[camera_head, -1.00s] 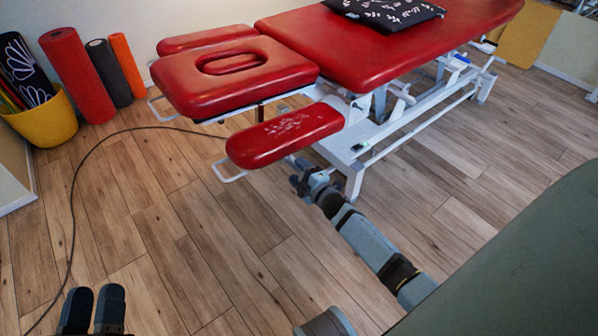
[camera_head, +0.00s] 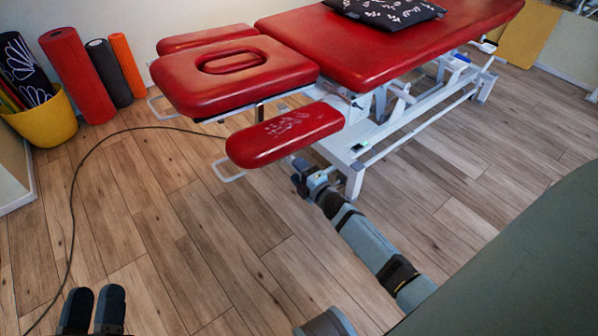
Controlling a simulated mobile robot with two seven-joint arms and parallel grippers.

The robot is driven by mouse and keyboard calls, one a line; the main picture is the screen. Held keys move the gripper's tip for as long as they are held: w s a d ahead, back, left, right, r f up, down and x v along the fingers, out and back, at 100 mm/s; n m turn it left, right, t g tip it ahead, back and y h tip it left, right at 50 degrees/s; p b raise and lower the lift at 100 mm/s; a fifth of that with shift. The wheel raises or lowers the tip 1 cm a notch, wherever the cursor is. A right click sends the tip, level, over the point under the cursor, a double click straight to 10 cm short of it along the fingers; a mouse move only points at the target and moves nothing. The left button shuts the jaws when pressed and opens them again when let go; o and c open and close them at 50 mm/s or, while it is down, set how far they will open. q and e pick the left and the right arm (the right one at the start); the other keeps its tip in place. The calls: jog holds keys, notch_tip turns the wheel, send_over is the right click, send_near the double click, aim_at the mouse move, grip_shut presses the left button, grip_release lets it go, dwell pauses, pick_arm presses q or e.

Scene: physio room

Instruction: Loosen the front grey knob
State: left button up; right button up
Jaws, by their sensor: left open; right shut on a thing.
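The red treatment table has a front armrest pad (camera_head: 284,136) on the side nearest me. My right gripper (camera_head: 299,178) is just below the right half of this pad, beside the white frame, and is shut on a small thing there. That thing, at the place of the front grey knob, is hidden by the fingers. My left gripper (camera_head: 92,310) is at the bottom left edge, open and empty above the floor, far from the table.
The red headrest (camera_head: 236,77) with its oval hole and the white table frame (camera_head: 345,152) are close to my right gripper. A black cable (camera_head: 73,215) lies on the floor. A yellow basket (camera_head: 45,121) and rolled mats (camera_head: 77,75) stand at the back left.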

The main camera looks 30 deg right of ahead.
jog(key=o, duration=0.9)
pick_arm(q)
jog(key=a+f+g+y+p, duration=0.1)
jog(key=f+p, duration=0.1)
jog(key=p, duration=0.1)
jog(key=shift+w+a+y, duration=0.1)
jog(key=shift+a+y, duration=0.05)
jog(key=shift+y, duration=0.15)
pick_arm(e)
jog(key=s, duration=0.9)
jog(key=s+d, duration=0.1)
jog(key=s, duration=0.3)
jog(key=shift+s, duration=0.4)
pick_arm(q)
jog(key=shift+w+r, duration=0.1)
jog(key=shift+r, duration=0.15)
